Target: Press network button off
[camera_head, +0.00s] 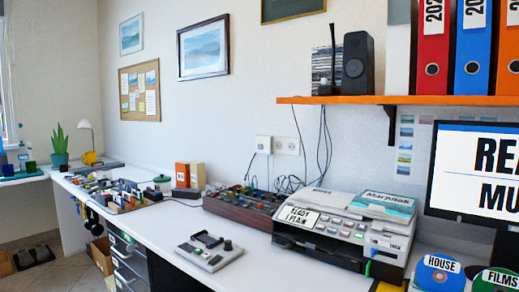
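I cannot pick out a button marked as the network button; any labels on the small controls are too small to read. A wooden-sided panel (240,209) with several small coloured knobs or buttons sits on the white desk against the wall. A light grey device (208,251) with black raised parts and a dark knob lies nearer the front edge. A printer-like machine (345,238) with several buttons on its front stands to the right. My gripper is not in view.
An orange shelf (420,100) holds a black speaker (357,64) and binders. White wall sockets (287,145) have hanging cables. The white desk (160,228) is clear left of the grey device.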

